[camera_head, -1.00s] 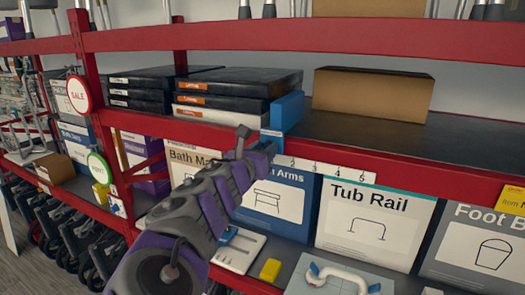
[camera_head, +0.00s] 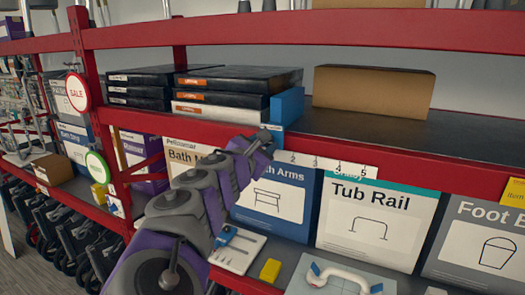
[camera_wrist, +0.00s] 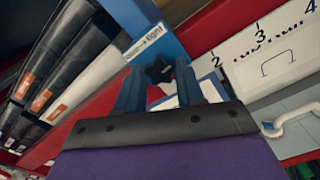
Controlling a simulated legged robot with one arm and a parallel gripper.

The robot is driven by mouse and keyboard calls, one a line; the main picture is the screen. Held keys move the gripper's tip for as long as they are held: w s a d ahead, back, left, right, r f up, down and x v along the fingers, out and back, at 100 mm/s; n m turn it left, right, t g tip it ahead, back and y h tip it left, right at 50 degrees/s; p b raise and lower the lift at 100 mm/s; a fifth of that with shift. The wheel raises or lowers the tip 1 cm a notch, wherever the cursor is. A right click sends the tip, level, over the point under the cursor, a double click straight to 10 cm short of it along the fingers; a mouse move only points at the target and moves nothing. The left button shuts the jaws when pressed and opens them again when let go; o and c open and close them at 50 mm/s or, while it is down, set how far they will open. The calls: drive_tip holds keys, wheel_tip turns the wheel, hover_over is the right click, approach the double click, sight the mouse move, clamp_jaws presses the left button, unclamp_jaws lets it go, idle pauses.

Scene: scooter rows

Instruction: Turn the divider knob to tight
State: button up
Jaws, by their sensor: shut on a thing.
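The blue divider (camera_head: 288,107) stands upright on the upper shelf, at the right end of the black boxes. The wrist view shows its blue face (camera_wrist: 120,14) and a white label (camera_wrist: 145,43) reading "tight" with an arrow. The black star-shaped knob (camera_wrist: 158,70) sits below the label. My gripper (camera_wrist: 159,76) has its two blue fingers on either side of the knob and is shut on it. In the head view, my gripper (camera_head: 264,138) is at the shelf's front edge, below the divider; the knob is hard to make out there.
Stacked black boxes (camera_head: 238,79) lie left of the divider, and a brown box (camera_head: 372,92) stands to its right. A numbered strip (camera_head: 325,165) runs along the red shelf edge. Below are a Tub Rail box (camera_head: 366,225) and a white grab rail (camera_head: 345,274).

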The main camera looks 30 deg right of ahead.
drive_tip(key=m+b, duration=0.1)
drive_tip(key=m, duration=0.1)
drive_tip(key=m+b, duration=0.3)
drive_tip(key=m, duration=0.1)
drive_tip(key=shift+f+b, duration=0.3)
drive_tip(key=shift+f, duration=0.05)
drive_tip(key=m+b, duration=0.3)
drive_tip(key=m, duration=0.1)
drive_tip(key=shift+m+b, duration=0.3)
drive_tip(key=shift+b, duration=0.05)
drive_tip(key=shift+r+m+b, duration=0.1)
drive_tip(key=shift+m+b, duration=0.85)
drive_tip(key=shift+m, duration=0.25)
drive_tip(key=shift+r, duration=0.1)
drive_tip(key=o, duration=0.7)
drive_tip(key=shift+w, duration=0.1)
drive_tip(key=shift+o, duration=1.4)
drive_tip(key=shift+w+d, duration=0.1)
drive_tip(key=shift+w, duration=0.15)
drive_tip(key=shift+o, duration=0.3)
drive_tip(key=shift+s, duration=0.2)
